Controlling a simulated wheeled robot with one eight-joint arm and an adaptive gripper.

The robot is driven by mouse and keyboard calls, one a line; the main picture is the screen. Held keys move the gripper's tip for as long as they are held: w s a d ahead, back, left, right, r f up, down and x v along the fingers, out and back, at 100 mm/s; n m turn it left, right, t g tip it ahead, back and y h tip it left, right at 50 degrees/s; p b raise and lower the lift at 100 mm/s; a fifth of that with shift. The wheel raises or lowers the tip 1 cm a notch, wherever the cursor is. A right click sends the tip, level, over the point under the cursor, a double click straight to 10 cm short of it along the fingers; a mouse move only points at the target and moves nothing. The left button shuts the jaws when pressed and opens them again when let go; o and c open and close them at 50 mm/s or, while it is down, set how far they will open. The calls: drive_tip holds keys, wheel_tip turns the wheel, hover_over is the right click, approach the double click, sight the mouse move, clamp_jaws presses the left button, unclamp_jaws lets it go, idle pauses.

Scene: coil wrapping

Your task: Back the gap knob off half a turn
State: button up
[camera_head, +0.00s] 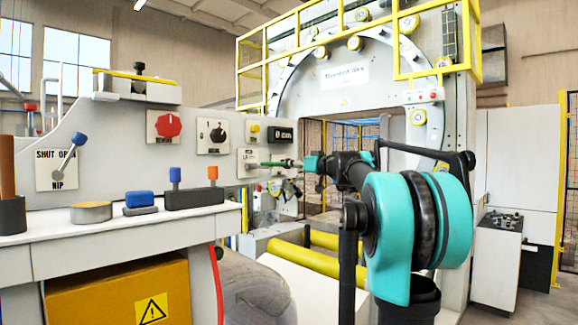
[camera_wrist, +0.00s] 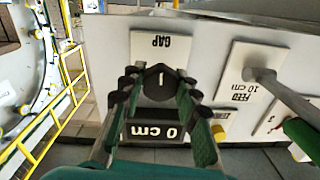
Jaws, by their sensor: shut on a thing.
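The gap knob (camera_wrist: 158,84) is a black dial with a white index line, on a white plate labelled GAP in the wrist view. The index line stands near upright in that picture, towards the label. My gripper (camera_wrist: 158,85) is shut on the knob, with a finger on each side. A black display (camera_wrist: 154,132) beside the knob reads 0 cm, upside down; it also shows in the head view (camera_head: 283,134). In the head view my gripper (camera_head: 294,163) reaches the panel's right end, and the knob cannot be made out there.
A lever (camera_wrist: 278,92) with a green handle juts from the FEED 10 cm plate (camera_wrist: 240,82), close beside my gripper. A yellow button (camera_head: 254,131) sits left of the display. A red knob (camera_head: 168,126) and a black selector (camera_head: 217,135) are farther left. Yellow rollers (camera_head: 303,258) lie below.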

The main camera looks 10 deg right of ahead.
drive_tip(key=o, duration=1.2)
drive_tip(key=v, duration=1.2)
